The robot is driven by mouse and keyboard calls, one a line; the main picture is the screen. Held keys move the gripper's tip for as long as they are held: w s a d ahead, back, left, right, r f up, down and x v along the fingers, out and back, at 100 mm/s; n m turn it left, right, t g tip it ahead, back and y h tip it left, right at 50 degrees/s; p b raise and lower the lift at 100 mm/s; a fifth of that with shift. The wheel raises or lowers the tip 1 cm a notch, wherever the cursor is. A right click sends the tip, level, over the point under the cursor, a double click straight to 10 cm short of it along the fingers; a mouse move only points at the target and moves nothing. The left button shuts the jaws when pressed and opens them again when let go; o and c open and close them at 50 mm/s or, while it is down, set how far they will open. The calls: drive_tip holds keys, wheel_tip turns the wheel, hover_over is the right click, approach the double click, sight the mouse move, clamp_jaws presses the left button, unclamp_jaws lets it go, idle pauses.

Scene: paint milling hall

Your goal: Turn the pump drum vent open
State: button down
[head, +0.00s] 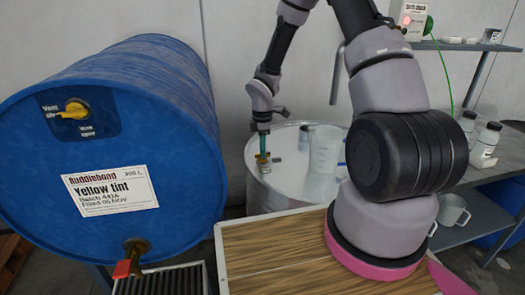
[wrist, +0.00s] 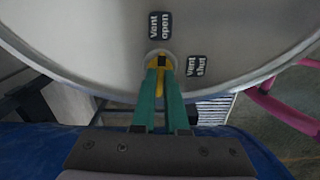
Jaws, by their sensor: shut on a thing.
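The steel drum (head: 285,190) stands right of the blue drum, with a shiny lid. On its lid, near the rim, is a small yellow vent handle (wrist: 160,64). In the wrist view, the "Vent open" label (wrist: 160,25) lies just above the handle and the "Vent shut" label (wrist: 196,66) to its right. My gripper (wrist: 161,72) has its green fingers closed on the handle from both sides. It also shows in the head view (head: 263,151), reaching down to the lid. The fingers hide part of the handle, so I cannot tell exactly where it points.
A blue drum (head: 120,190) labelled "Yellow tint" lies on its side at left, with its own yellow vent (head: 76,109) and a tap with a red handle (head: 122,268). A grey bench (head: 490,165) with bottles is at right.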

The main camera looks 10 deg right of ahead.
drive_tip(key=shift+n, duration=0.6)
drive_tip(key=c, duration=0.9)
unclamp_jaws()
drive_tip(key=shift+c, duration=0.2)
wheel_tip(320, 180, up, 11)
